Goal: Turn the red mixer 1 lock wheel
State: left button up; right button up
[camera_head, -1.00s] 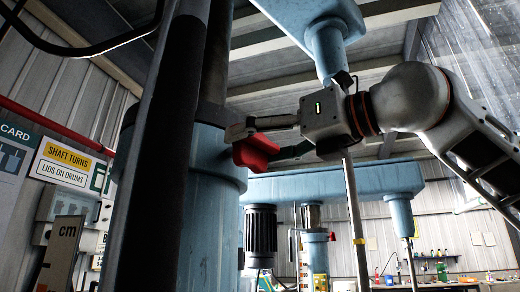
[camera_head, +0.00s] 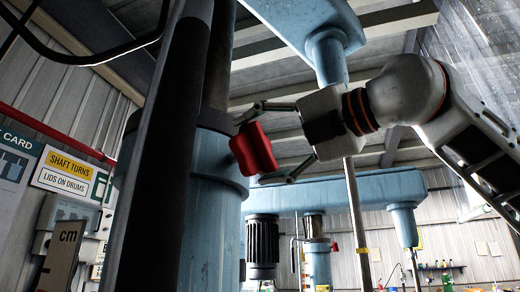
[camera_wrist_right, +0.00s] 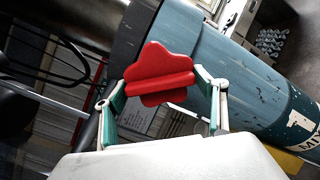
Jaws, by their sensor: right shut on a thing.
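The red lock wheel (camera_head: 254,149) is a lobed knob on the side of the near blue column (camera_head: 212,215), just below its top. Its lobed face with a raised bar across it also shows in the right wrist view (camera_wrist_right: 160,84). My right gripper (camera_head: 258,150) reaches in from the right and is shut on the wheel, one finger at its upper edge and one at its lower edge. In the right wrist view the green-padded fingers (camera_wrist_right: 160,98) stand on either side of the wheel. My left gripper is not in view.
A dark pole (camera_head: 165,150) runs close along the left of the column. A blue overhead beam (camera_head: 300,25) hangs above my right gripper. A second blue mixer (camera_head: 330,190) stands behind, and a bench (camera_head: 440,285) is at the far right.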

jog(key=shift+d+r+m, duration=0.15)
jog(key=shift+r+m, duration=0.1)
jog(key=shift+m, duration=0.45)
jog(key=o, duration=1)
jog(key=shift+f, duration=0.1)
jog(key=v, duration=1.2)
jog(key=shift+f, duration=0.1)
